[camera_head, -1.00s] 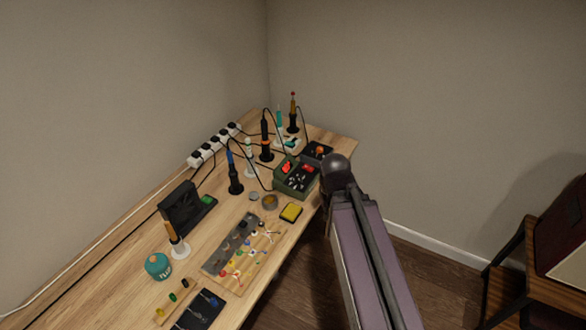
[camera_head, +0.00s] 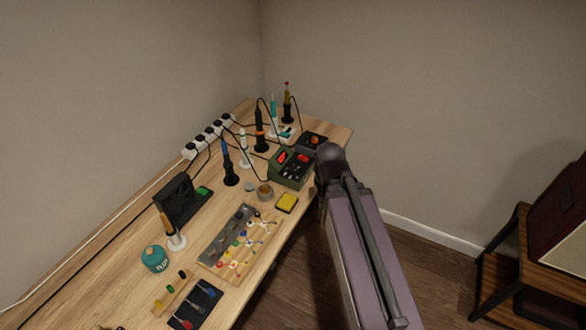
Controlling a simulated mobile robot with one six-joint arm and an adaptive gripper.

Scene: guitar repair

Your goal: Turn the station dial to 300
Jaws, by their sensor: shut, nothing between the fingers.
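A green soldering station (camera_head: 291,169) with red and black parts on its face sits near the far right edge of the workbench. A black unit (camera_head: 313,139) with an orange round part stands just behind it. A small white unit (camera_head: 283,132) with teal parts is to the left of that. Which of these carries the dial for 300 is too small to tell, and no number or pointer can be read. My arm reaches up from the bottom right, and its dark rounded end overlaps the area right beside the green station. My gripper is hidden behind the arm.
Soldering irons in upright stands, such as a blue one (camera_head: 230,170), stand left of the stations with loose black cables. A white power strip (camera_head: 209,137) lies at the wall. A yellow sponge (camera_head: 287,202) and parts board (camera_head: 236,240) lie nearer. A chair (camera_head: 545,260) stands right.

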